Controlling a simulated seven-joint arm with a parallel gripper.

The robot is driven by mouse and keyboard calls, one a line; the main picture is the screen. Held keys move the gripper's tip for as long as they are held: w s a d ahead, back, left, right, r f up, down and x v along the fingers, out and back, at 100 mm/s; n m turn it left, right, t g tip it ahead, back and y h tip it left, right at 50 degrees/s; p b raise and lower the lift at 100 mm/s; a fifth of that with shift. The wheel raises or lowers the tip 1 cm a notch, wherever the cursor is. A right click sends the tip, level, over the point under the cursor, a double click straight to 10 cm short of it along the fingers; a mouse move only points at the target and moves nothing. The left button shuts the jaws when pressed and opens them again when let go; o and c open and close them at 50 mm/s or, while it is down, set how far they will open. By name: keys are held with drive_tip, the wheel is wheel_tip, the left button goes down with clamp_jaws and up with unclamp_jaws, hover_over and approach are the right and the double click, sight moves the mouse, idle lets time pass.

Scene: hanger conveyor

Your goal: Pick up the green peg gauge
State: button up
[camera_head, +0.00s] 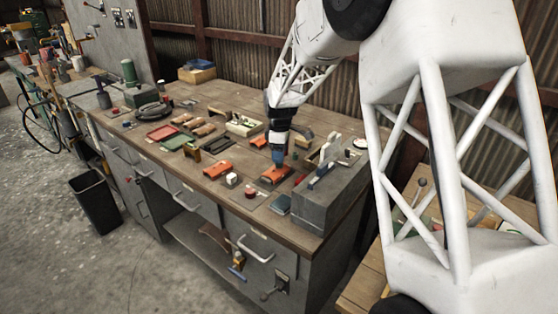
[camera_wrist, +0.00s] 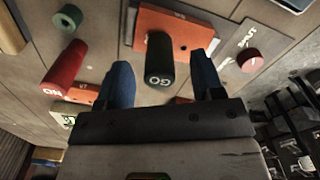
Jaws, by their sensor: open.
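The green peg gauge (camera_wrist: 159,62), a dark green cylinder marked GO on its end, stands at the orange plate (camera_wrist: 176,28) in the wrist view. My gripper (camera_wrist: 162,72) is open, its two blue fingers to the left and right of the green peg, with gaps on both sides. How deep the fingers reach along it I cannot tell. A red peg (camera_wrist: 65,68) with white lettering stands to the left, outside the fingers. In the head view my gripper (camera_head: 278,160) points down just above the orange plate (camera_head: 275,175); the green peg is not clear there.
A smaller green cylinder (camera_wrist: 69,17) and a pale wooden piece (camera_wrist: 9,32) lie further left in the wrist view. A large grey block (camera_head: 325,195) stands right of my gripper on the bench.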

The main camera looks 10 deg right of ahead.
drive_tip(key=shift+w+a+f, duration=0.1)
drive_tip(key=shift+a+f, duration=0.05)
drive_tip(key=shift+f, duration=1.7)
drive_tip(key=c, duration=1)
drive_tip(key=shift+r, duration=0.1)
drive_tip(key=shift+r, duration=4.9)
drive_tip(key=shift+s+a+f, duration=0.9)
drive_tip(key=shift+s+a, duration=0.2)
drive_tip(key=shift+s, duration=0.05)
